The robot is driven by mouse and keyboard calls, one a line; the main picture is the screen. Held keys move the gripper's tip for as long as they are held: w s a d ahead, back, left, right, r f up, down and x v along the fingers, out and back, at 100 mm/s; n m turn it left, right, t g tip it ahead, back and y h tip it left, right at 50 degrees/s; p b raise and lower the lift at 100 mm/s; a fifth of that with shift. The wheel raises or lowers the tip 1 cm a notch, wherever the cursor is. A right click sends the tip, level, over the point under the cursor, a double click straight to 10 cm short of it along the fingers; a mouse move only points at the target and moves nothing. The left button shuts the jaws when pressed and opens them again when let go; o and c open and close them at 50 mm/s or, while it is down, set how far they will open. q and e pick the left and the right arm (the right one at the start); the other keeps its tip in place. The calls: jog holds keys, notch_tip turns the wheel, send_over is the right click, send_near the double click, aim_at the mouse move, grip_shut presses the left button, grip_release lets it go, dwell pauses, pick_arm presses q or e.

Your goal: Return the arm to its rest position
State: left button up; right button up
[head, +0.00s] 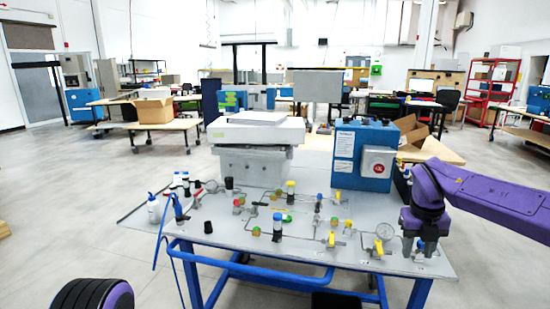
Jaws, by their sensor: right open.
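My right arm (490,200), purple, comes in from the right edge. Its right gripper (420,250) points down over the right front part of the grey panel table (280,256). The gripper is open. A small blue-topped part (420,244) shows by its fingertips; I cannot tell whether they touch. My left gripper is out of view; only a round black and purple part of my own body shows at the bottom left.
The table carries several valves, gauges and fittings, such as a yellow-handled valve (379,247) and a gauge (385,232). A blue box (362,155) and a white and grey instrument (255,150) stand at its back. Open floor lies left.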

jog(key=s+a+f+n+t+h, duration=0.1)
jog(key=s+f+n+t+h, duration=0.15)
jog(key=f+n, duration=0.75)
jog(key=s+a+f+n+t+h, duration=0.15)
jog(key=f+n+t+h, duration=0.25)
jog(key=f+n, duration=0.55)
jog(key=s+a+f+n+y, duration=0.3)
jog(key=s+f+n, duration=0.3)
jog(key=s+f, duration=0.6)
jog(key=s+f+n+g, duration=0.2)
jog(key=s, duration=0.7)
jog(key=s+d+f+n+g+y, duration=0.1)
jog(key=s+f+n+g, duration=0.1)
jog(key=s, duration=0.7)
jog(key=shift+s+d+f+n, duration=0.25)
jog(key=shift+d+f+n, duration=0.05)
jog(key=shift+f+n, duration=0.45)
jog(key=shift+y, duration=0.25)
